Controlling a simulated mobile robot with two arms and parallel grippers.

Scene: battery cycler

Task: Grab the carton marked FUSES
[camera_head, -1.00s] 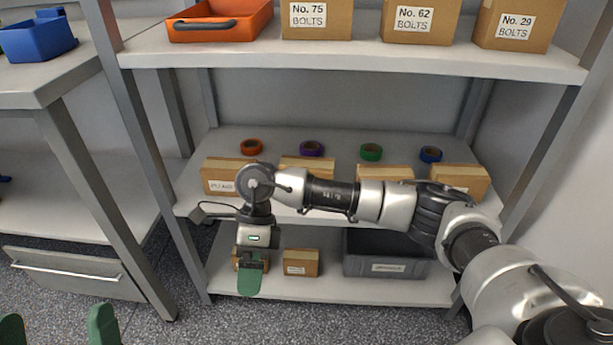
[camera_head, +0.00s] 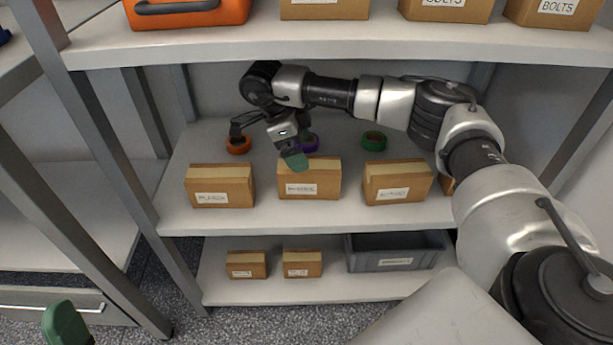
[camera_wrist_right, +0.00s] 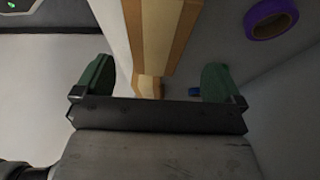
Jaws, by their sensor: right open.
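Cartons with white labels stand on the middle shelf: a left one (camera_head: 219,187), a middle one (camera_head: 322,178) and a right one (camera_head: 405,184). Their labels are too blurred to read, so I cannot tell which says FUSES. My right gripper (camera_head: 294,163) is at the top of the middle carton, overlapping its left part in the head view. In the right wrist view the gripper (camera_wrist_right: 155,82) is open, with a taped carton (camera_wrist_right: 158,30) between its green fingers, apparently not gripped. One green finger of my left gripper (camera_head: 66,324) shows at the bottom left, clear of the shelves.
Orange (camera_head: 238,144), purple (camera_head: 309,142) and green (camera_head: 374,140) tape rolls lie behind the cartons. Two small cartons (camera_head: 246,265) (camera_head: 302,264) and a grey bin (camera_head: 396,263) are on the bottom shelf. The upper shelf (camera_head: 350,40) overhangs my right arm.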

